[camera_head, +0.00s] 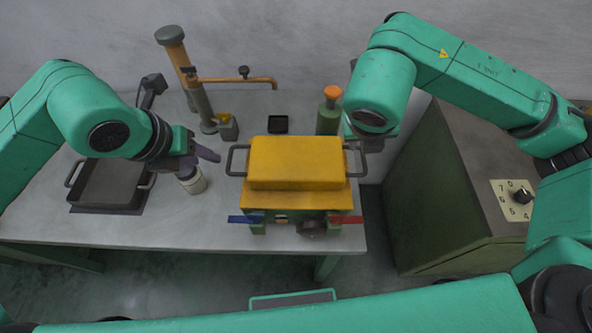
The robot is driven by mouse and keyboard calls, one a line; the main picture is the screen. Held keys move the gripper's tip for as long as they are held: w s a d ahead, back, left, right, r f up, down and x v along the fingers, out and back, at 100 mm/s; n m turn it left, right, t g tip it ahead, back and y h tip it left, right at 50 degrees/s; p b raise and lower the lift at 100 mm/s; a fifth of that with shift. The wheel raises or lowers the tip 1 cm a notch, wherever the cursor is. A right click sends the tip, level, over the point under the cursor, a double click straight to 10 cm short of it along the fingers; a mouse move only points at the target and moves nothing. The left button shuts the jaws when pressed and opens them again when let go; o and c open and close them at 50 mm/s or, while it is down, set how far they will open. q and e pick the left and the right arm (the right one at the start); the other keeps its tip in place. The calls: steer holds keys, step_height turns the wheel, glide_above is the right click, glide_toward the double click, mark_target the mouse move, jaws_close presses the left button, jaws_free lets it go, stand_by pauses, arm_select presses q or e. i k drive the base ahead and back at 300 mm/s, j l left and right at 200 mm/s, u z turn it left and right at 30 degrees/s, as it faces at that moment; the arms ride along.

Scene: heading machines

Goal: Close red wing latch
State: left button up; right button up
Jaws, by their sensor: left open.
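The red wing latch (346,219) sticks out to the right on the front of a yellow-topped machine (296,162), below the lid. A blue wing latch (243,219) sticks out to the left on the same front. My left gripper (203,161) is open and empty, left of the machine near a small white-and-dark jar (191,180), apart from both latches. My right arm comes down at the machine's right side, behind the red latch. My right gripper is mostly hidden by its own wrist, and its fingers cannot be made out.
A dark pan (108,187) lies at the left of the grey table (160,228). Behind are an orange-and-grey tap stand (203,105), a green bottle with orange cap (329,112) and a small black tray (278,124). A green cabinet with a dial (522,196) stands right.

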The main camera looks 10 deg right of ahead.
mark_target(335, 220)
steer(key=k+j, duration=1.25)
